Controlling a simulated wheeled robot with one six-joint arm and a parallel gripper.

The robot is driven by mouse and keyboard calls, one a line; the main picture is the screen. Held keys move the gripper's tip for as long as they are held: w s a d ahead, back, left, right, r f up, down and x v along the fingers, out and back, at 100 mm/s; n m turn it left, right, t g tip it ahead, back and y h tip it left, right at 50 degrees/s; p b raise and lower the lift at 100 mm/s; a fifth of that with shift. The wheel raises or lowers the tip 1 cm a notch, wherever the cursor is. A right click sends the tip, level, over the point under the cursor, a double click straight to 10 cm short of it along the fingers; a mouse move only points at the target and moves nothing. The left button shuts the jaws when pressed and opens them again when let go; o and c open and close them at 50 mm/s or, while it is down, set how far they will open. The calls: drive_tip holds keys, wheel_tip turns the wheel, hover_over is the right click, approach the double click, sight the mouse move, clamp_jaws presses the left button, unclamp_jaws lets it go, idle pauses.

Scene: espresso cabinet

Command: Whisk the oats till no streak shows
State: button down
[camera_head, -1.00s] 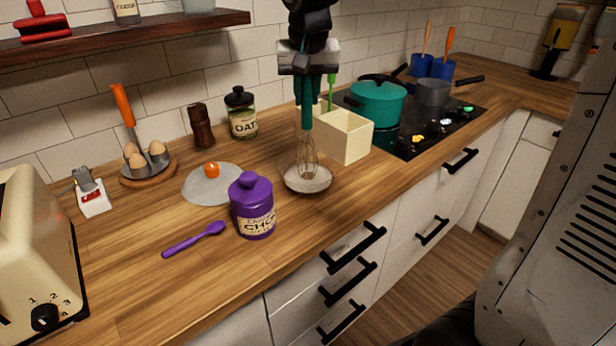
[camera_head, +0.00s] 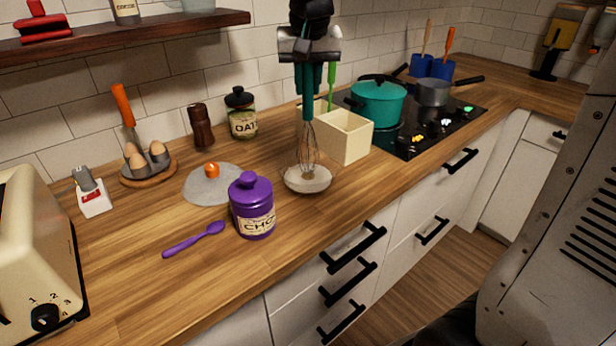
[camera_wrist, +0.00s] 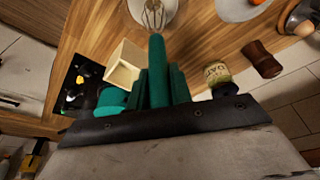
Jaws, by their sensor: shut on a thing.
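My gripper (camera_head: 309,88) is shut on the teal handle of a wire whisk (camera_head: 309,146), which hangs upright. The whisk's wires reach down into a shallow clear bowl (camera_head: 327,180) with pale contents (camera_head: 305,183) on the counter. In the wrist view the teal whisk handle (camera_wrist: 157,75) sits between the fingers, and its wire head (camera_wrist: 153,14) is over the bowl at the top edge. Streaks in the contents are too small to tell. A jar labelled OAT (camera_head: 242,115) stands at the back by the wall.
A cream box (camera_head: 345,137) stands close behind the bowl to the right, with a green handle in it. A purple jar (camera_head: 253,207), purple spoon (camera_head: 195,240) and grey lid (camera_head: 211,186) lie to the left. The hob holds a teal pot (camera_head: 377,103).

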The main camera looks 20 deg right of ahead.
drive_tip(key=shift+r, duration=2.45)
drive_tip(key=shift+r, duration=2.5)
drive_tip(key=shift+s, duration=0.1)
